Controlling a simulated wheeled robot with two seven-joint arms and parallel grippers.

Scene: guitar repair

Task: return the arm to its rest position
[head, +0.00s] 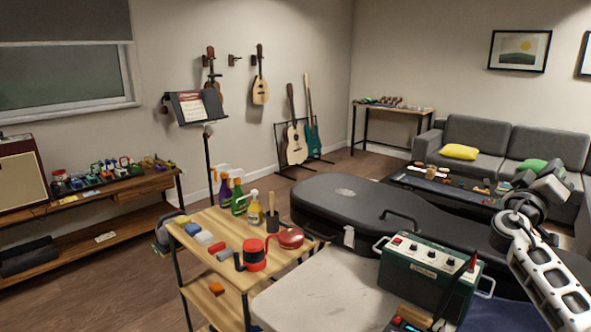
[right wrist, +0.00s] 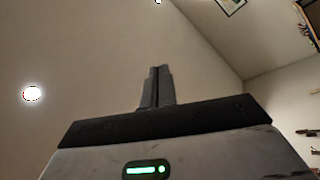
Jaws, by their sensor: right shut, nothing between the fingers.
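My right arm comes in from the lower right of the head view, bent upward. My right gripper (head: 556,168) is raised in front of the grey sofa, clear of the work surface. In the right wrist view its two fingers (right wrist: 157,86) are pressed together with nothing between them. They point up toward bare wall and ceiling. My left arm and gripper are not in the head view.
A black guitar case (head: 345,203) and a green amplifier-like box (head: 425,272) lie left of my right arm. A wooden cart (head: 205,262) holds bottles and small items. A low table (head: 447,187) and sofa (head: 472,135) stand behind. Floor is open at left.

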